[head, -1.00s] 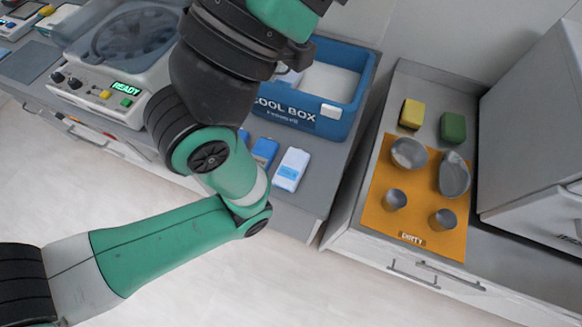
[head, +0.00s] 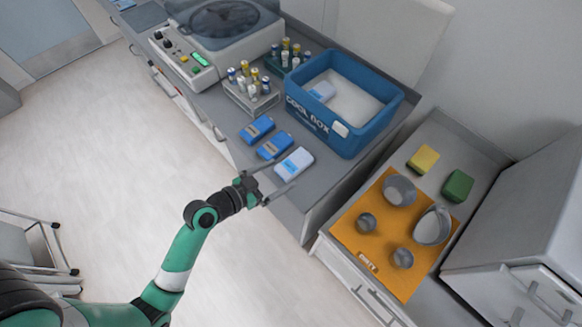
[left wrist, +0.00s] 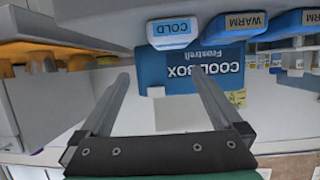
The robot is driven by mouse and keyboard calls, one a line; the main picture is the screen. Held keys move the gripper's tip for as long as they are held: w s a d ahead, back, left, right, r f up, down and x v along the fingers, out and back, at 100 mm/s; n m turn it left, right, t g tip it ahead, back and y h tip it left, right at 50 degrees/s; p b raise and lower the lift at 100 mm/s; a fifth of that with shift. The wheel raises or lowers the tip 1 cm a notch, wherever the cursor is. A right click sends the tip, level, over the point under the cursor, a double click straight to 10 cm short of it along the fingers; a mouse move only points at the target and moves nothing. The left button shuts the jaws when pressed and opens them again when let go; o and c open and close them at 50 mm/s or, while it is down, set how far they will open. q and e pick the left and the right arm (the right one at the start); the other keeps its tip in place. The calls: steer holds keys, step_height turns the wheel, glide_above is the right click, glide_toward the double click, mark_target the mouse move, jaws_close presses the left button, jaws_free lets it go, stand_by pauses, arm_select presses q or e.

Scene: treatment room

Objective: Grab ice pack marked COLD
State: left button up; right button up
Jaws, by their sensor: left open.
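The ice pack marked COLD (left wrist: 170,35) shows its label upside down in the left wrist view, just beyond my fingertips. In the head view it is the pale white-and-light-blue pack (head: 294,163), lying near the counter's front edge. Two bluer packs lie beside it (head: 275,146) (head: 257,129); the two blue packs in the left wrist view read WARM (left wrist: 238,28) (left wrist: 300,20). My left gripper (head: 279,178) is open and empty, its fingers pointing at the COLD pack from the front edge. The fingers also show spread in the left wrist view (left wrist: 163,82). My right gripper is out of view.
A blue cool box (head: 345,100) with a pack inside stands behind the packs. A vial rack (head: 250,95) and a centrifuge (head: 215,35) are to the left. An orange DIRTY mat (head: 380,235) with metal vessels lies on the right-hand counter. The floor in front is clear.

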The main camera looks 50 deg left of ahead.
mark_target(299, 159)
arm_select(q)
steer(key=w+f, duration=0.1)
steer(key=w+a+f, duration=0.1)
steer(key=w, duration=0.1)
steer(key=w+a+f+b, duration=0.1)
steer(key=w, duration=0.1)
steer(key=shift+w+f, duration=0.2)
steer(key=shift+w, duration=0.15)
steer(key=b+x, duration=0.1)
steer(key=x, duration=0.3)
steer(key=shift+w+f, duration=0.1)
steer(key=shift+w, duration=0.1)
steer(key=shift+n, duration=0.3)
steer(key=c, duration=1.4)
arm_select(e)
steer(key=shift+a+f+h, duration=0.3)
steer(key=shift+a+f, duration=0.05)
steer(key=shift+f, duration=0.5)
